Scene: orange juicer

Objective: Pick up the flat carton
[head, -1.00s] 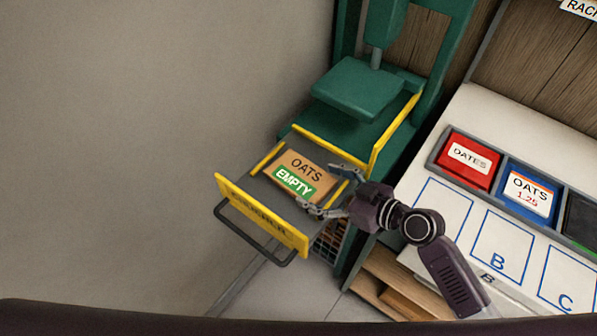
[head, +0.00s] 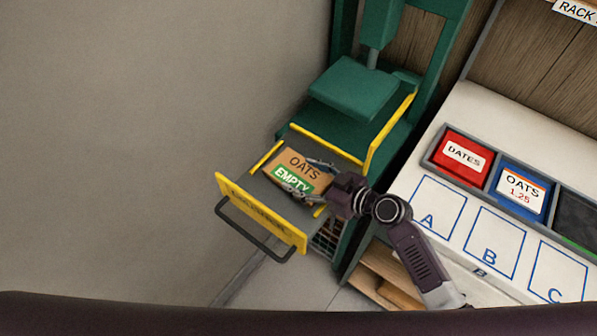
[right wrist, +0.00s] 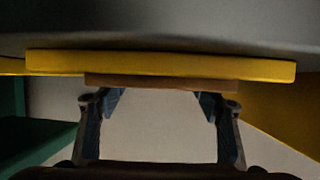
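The flat carton (head: 290,170) is brown with a green band and reads OATS EMPTY. It lies in the pulled-out tray (head: 262,203) of the green press. My right gripper (head: 300,176) is at the carton's right side, its two fingers apart and overlapping the carton in the head view. In the right wrist view, the carton's brown edge (right wrist: 160,82) shows as a thin strip, wider than the gap between the open fingers (right wrist: 160,102). Whether the fingers touch it I cannot tell. My left gripper is not in view.
The green press (head: 352,88) stands behind the tray, with yellow rails around it. The tray has a yellow front (head: 262,215) and a dark handle. At right, a white counter (head: 447,190) holds a red DATES box (head: 460,158) and a blue OATS box (head: 520,188).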

